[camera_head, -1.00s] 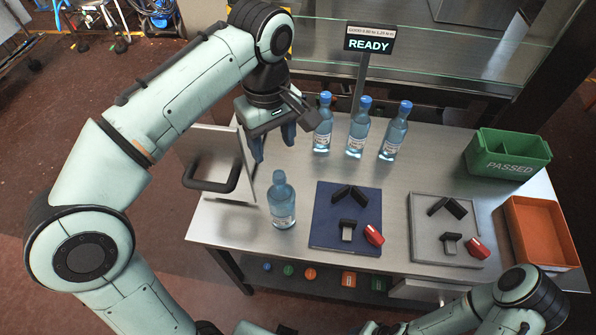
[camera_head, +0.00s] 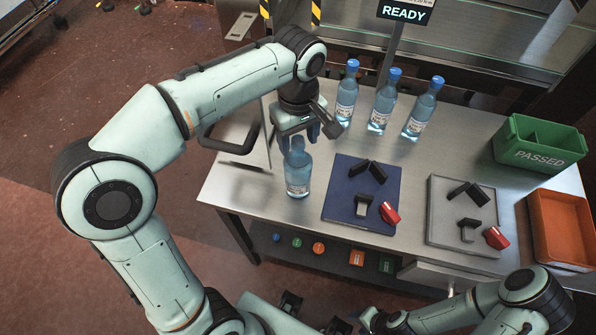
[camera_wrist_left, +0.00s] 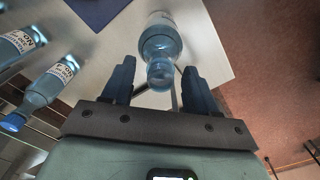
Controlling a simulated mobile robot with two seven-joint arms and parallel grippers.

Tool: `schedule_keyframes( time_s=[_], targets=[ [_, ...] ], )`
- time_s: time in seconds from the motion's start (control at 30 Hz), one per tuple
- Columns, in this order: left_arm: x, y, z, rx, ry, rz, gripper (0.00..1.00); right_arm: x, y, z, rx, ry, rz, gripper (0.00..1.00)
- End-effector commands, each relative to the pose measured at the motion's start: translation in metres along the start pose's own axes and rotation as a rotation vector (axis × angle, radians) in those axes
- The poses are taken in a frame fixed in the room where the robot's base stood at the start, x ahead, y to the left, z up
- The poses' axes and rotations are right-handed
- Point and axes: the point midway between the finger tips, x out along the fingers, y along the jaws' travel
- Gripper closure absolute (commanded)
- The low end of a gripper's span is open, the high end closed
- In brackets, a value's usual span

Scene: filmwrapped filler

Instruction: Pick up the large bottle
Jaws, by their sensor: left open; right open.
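The large bottle (camera_head: 298,172), clear blue with a pale label and blue cap, stands upright at the table's left front, apart from the other bottles. In the left wrist view the bottle (camera_wrist_left: 160,40) shows cap-first between the two spread fingers (camera_wrist_left: 158,70). I cannot tell whether they touch it. My right gripper (camera_head: 358,322) shows only partly at the bottom edge, away from the table top, open.
Several smaller-looking blue bottles (camera_head: 383,100) stand at the back. A metal plate with a black handle (camera_head: 232,140) stands left of my left gripper. Blue mat (camera_head: 340,190) and grey mat (camera_head: 440,220) hold black parts and red pieces. Green PASSED bin (camera_head: 540,155) and orange tray (camera_head: 562,225) lie right.

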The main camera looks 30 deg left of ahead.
Motion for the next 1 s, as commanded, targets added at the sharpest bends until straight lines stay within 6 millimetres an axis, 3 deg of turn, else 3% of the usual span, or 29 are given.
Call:
schedule_keyframes(
  time_s=[0.1, 0.37, 0.53, 0.57, 1.0],
  targets=[
    [0.0136, -0.0010, 0.0001, -0.001, -0.001, -0.002, 0.42, 0.0038, 0.0018, 0.0012, 0.001, -0.002, 0.001, 0.51],
    [0.0152, -0.0006, -0.0002, -0.001, 0.001, 0.001, 0.42, 0.0035, 0.0017, 0.0011, 0.001, -0.002, 0.001, 0.51],
    [0.0150, -0.0005, -0.0001, -0.001, 0.001, 0.001, 0.94, 0.0035, 0.0017, 0.0011, 0.001, -0.002, 0.001, 0.51],
    [0.0150, -0.0005, -0.0001, -0.001, 0.000, 0.001, 1.00, 0.0035, 0.0017, 0.0012, 0.001, -0.002, 0.001, 0.51],
    [0.0146, -0.0005, 0.0001, 0.000, 0.001, 0.001, 1.00, 0.0035, 0.0017, 0.0012, 0.001, -0.002, 0.001, 0.51]
  ],
)
